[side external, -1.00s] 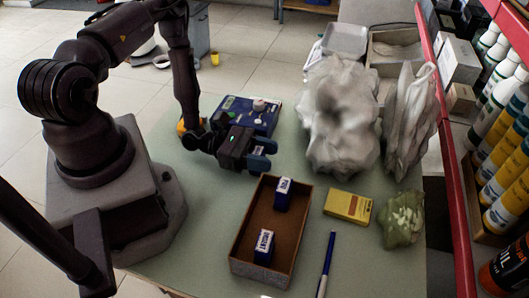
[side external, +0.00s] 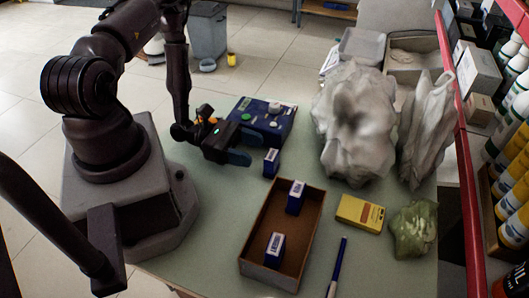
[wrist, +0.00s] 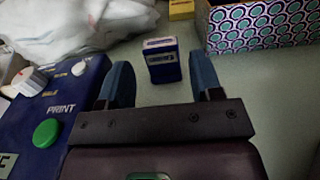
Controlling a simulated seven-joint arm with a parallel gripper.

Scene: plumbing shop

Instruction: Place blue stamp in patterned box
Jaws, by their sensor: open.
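A blue stamp (side external: 271,162) with a white band stands on the table just ahead of my gripper (side external: 243,152). In the wrist view, the stamp (wrist: 162,62) appears between my gripper's two blue fingers (wrist: 160,75), beyond their tips. The fingers are apart and hold nothing. The patterned box (side external: 247,225) is open-topped with a brown inside and sits on the table nearer the side camera. Two other blue stamps lie in it, one toward the far end (side external: 296,197) and one toward the near end (side external: 275,248). The box's circle-patterned outer wall (wrist: 262,25) shows in the wrist view.
A blue label-printer-like device (side external: 265,115) lies beside my gripper. A yellow box (side external: 360,213), a blue pen (side external: 338,266) and a green bag (side external: 413,228) lie right of the patterned box. Crumpled white plastic bags (side external: 352,125) stand behind.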

